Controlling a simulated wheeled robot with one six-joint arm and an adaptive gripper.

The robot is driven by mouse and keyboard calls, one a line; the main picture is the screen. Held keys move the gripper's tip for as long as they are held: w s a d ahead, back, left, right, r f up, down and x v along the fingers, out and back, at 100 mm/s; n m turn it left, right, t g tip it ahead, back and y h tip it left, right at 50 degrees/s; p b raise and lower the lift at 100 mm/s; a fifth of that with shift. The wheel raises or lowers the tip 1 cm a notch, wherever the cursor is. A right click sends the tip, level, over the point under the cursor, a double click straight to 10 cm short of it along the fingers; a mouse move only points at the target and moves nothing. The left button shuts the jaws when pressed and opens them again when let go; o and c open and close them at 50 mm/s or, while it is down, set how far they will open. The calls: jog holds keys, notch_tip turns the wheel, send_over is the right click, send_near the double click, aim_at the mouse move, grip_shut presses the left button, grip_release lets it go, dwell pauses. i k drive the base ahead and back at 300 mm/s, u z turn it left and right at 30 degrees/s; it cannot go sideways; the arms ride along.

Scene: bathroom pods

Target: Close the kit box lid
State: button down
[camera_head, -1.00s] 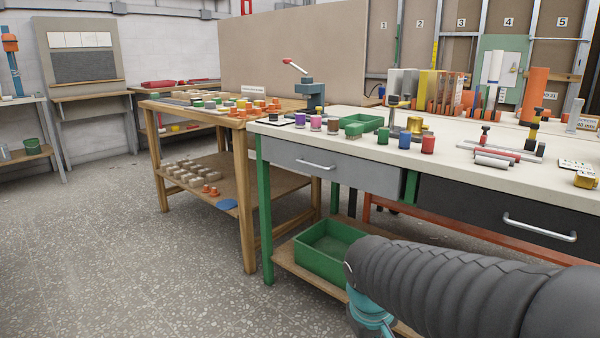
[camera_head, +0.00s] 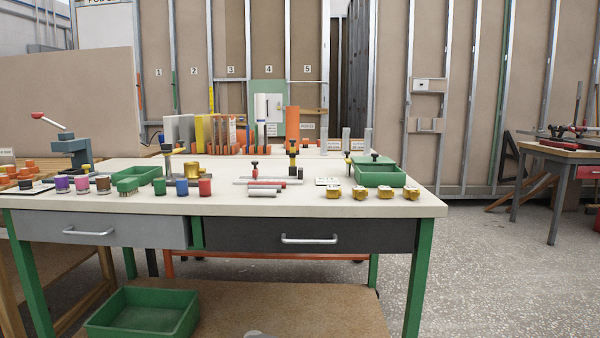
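I cannot tell for sure which thing is the kit box. A green open-topped box (camera_head: 380,178) stands at the right back of the white-topped workbench, with a darker green panel along its back edge that may be a lid. A smaller green tray (camera_head: 139,173) sits at the left of the bench, with a green block in front of it. A larger open green bin (camera_head: 145,314) rests on the lower shelf. My gripper is not in view.
The workbench (camera_head: 432,207) has two closed drawers. Coloured pots (camera_head: 182,187), clamps (camera_head: 294,160) and several yellow blocks (camera_head: 359,193) line its top. Another table (camera_head: 560,153) stands at the right. The floor (camera_head: 480,270) right of the bench is clear.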

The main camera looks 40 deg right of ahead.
aim_at(374, 159)
jog(key=z, duration=1.6)
jog(key=k, duration=1.05)
jog(key=z, duration=0.55)
jog(key=i, duration=1.6)
jog(key=u, duration=0.75)
